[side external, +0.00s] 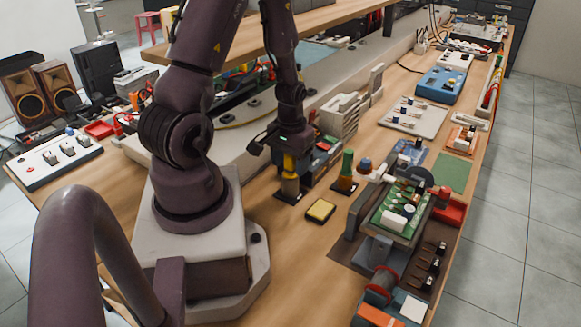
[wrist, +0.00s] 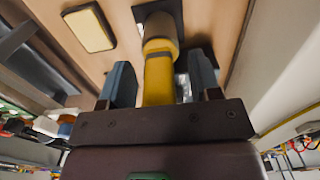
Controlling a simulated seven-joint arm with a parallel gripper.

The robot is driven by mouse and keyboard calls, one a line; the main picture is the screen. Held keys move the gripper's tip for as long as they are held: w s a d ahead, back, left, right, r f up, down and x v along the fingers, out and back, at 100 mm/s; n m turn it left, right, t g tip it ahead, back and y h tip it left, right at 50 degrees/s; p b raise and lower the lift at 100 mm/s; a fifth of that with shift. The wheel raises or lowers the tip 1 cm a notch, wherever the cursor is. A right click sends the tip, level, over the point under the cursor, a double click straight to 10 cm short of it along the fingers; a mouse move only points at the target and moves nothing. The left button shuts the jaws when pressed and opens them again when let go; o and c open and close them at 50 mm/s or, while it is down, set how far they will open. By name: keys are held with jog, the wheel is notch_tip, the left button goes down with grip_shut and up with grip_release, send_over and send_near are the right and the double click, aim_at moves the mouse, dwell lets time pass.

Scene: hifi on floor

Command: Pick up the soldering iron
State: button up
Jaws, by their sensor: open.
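A yellow-handled tool (side external: 289,165), likely the soldering iron, stands upright in a tan holder (side external: 290,184) on a small dark square base. In the wrist view the yellow handle (wrist: 159,78) rises between my two blue-grey fingers. My gripper (side external: 288,152) is open above the holder, pointing down, with one finger on each side of the handle. It also shows in the wrist view (wrist: 161,84). I cannot tell whether either finger touches the handle. The tool's lower end is hidden inside the holder.
A yellow sponge (side external: 320,210) lies in front of the holder. A green-topped upright tool (side external: 347,164) stands to the right. A circuit board in a clamp stand (side external: 398,215) is further right. Grey racks (side external: 343,113) stand behind. Bare wood lies around the sponge.

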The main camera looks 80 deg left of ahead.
jog(key=c, duration=0.9)
jog(key=shift+r, duration=0.15)
notch_tip(320, 180, up, 10)
jog(key=shift+f, duration=0.1)
dwell(0.4)
